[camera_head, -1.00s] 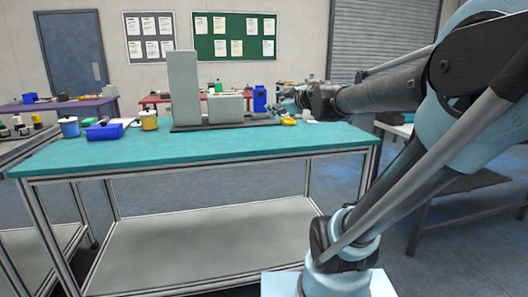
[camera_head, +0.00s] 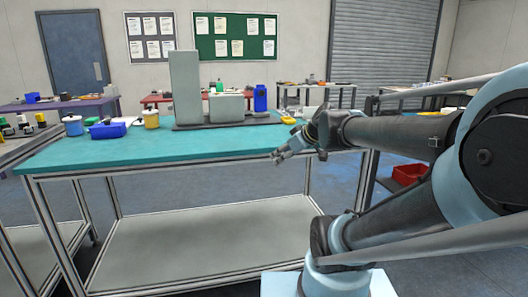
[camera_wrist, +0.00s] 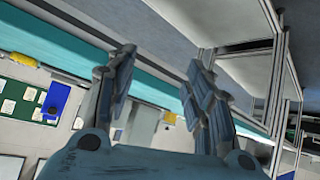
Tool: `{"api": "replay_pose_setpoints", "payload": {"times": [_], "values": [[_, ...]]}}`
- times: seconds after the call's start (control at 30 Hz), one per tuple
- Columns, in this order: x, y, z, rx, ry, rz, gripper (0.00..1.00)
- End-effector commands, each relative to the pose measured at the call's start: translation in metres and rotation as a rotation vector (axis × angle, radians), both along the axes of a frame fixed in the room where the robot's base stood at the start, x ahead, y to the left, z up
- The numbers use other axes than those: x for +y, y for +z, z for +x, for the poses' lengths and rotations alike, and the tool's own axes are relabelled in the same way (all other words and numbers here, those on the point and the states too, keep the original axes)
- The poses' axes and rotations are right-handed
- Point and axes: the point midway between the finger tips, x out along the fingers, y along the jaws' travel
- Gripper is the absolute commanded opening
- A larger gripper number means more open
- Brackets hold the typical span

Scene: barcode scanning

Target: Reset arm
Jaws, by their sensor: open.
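My gripper (camera_head: 277,158) is at the front right edge of the teal-topped table (camera_head: 110,152) in the head view, with my arm reaching in from the right. In the wrist view my gripper (camera_wrist: 160,75) shows its two fingers spread apart with nothing between them. The wrist view is turned on its side, and the teal table edge (camera_wrist: 160,93) runs behind the fingers.
A red bin (camera_head: 409,174) sits on a shelf at the right. The table's front half is clear.

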Motion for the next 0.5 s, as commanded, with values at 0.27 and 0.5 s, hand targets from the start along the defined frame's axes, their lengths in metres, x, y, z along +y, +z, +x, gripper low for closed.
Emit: {"api": "replay_pose_setpoints", "payload": {"times": [0.27, 0.5], "values": [[-0.054, -0.093, -0.085, 0.404, -0.318, -0.056, 0.48], [-0.103, -0.139, -0.143, 0.614, -0.641, -0.125, 0.48]]}}
